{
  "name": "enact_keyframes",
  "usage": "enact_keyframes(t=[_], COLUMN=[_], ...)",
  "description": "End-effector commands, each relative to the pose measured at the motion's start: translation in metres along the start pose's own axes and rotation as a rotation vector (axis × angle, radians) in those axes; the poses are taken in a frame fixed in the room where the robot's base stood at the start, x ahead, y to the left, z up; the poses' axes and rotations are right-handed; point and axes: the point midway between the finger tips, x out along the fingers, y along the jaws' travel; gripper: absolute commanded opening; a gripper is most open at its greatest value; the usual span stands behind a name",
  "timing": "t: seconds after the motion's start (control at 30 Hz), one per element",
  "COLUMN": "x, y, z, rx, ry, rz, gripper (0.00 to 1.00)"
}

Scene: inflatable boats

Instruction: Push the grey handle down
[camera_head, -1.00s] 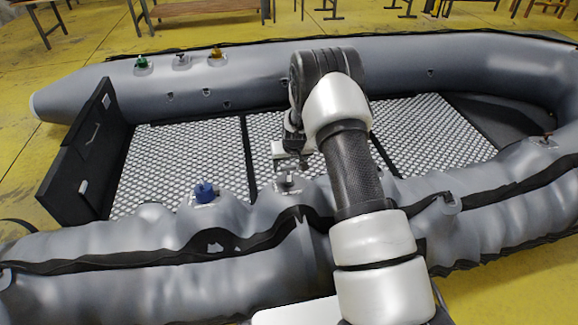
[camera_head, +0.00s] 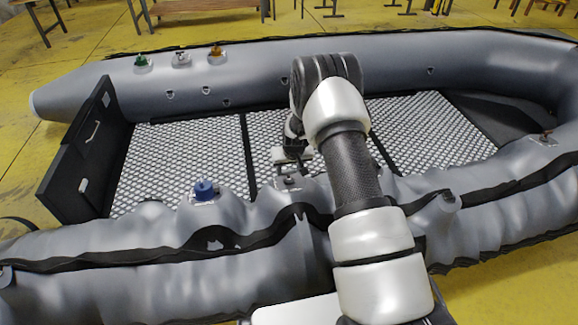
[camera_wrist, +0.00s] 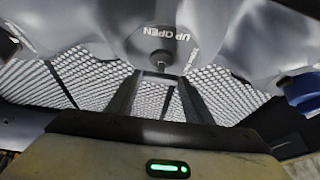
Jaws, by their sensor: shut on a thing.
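The grey handle (camera_head: 289,182) sits on the near tube of the grey inflatable boat, right of the blue handle (camera_head: 204,190). In the wrist view the grey handle (camera_wrist: 159,58) is at the fingertips, beside the white words "UP OPEN" on a dark surface. My gripper (camera_wrist: 158,76) is shut on the grey handle. In the head view my gripper (camera_head: 288,170) reaches down inside the boat just behind the near tube, partly hidden by my arm. The blue handle also shows at the right edge of the wrist view (camera_wrist: 300,91).
Green (camera_head: 142,60), grey (camera_head: 181,60) and orange (camera_head: 216,53) handles stand on the far tube. A dark upright panel (camera_head: 84,155) closes the boat's left end. The patterned floor (camera_head: 180,160) inside is clear. Tables stand behind the boat.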

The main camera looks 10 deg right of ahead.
Motion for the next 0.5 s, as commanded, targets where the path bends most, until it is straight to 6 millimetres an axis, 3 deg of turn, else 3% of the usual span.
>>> enact_keyframes(t=[0.07, 0.1, 0.17, 0.2, 0.5], x=[0.0029, 0.0030, 0.0030, 0.0028, 0.0001], y=[0.0000, 0.0000, 0.0000, 0.0000, 0.0000], z=[0.0041, 0.0043, 0.0041, 0.0039, 0.0022], rx=[0.000, 0.000, 0.000, 0.000, 0.000], ry=[-0.006, -0.007, -0.006, -0.006, -0.004], rz=[0.000, 0.000, 0.000, 0.000, 0.000], gripper=[0.07, 0.52, 0.62, 0.66, 0.66])
